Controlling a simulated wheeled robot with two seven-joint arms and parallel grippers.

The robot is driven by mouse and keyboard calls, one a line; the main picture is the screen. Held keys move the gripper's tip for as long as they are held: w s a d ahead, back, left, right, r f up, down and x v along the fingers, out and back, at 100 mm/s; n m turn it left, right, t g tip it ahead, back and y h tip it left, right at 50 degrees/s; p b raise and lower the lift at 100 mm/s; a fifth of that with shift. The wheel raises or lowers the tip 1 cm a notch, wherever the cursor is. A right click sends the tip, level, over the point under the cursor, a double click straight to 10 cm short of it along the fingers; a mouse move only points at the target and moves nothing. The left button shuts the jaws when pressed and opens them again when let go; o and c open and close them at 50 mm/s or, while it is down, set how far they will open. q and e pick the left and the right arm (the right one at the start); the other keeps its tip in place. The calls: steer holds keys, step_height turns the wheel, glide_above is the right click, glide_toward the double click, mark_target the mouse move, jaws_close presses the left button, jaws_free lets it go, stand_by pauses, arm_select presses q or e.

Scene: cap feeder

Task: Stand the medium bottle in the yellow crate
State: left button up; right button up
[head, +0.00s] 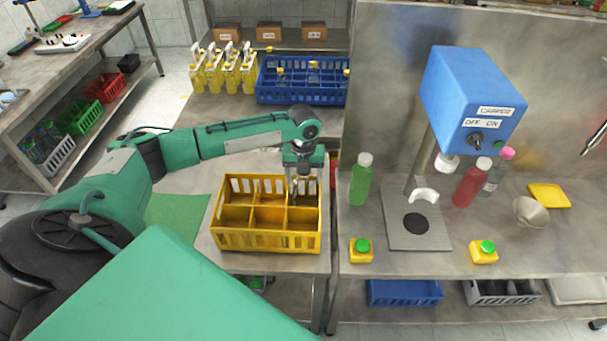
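The yellow crate (268,238) stands on the steel table left of the capper, divided into several compartments. My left gripper (294,200) points down over its right part, with the fingertips at or below the level of the back rim. The fingers are small and partly lost against the crate, so I cannot tell whether they hold anything. A green bottle with a white cap (360,184) stands upright right of the crate. A red bottle (470,187) and a clear pink-capped bottle (495,174) stand right of the capper. Which bottle is the medium one is unclear. My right gripper is out of view.
The blue capper (474,95) rises over its grey base plate (428,239). A funnel (530,209) and yellow tray (549,196) lie right. A blue crate (303,98) and yellow dispensers (229,76) stand behind.

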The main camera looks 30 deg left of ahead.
arm_select(q)
steer(key=shift+o, duration=0.9)
steer(key=shift+r, duration=0.25)
step_height(320, 180, up, 11)
steer(key=b, duration=0.3)
steer(key=shift+f+b, duration=0.2)
steer(key=shift+b, duration=0.15)
steer(key=shift+r, duration=0.65)
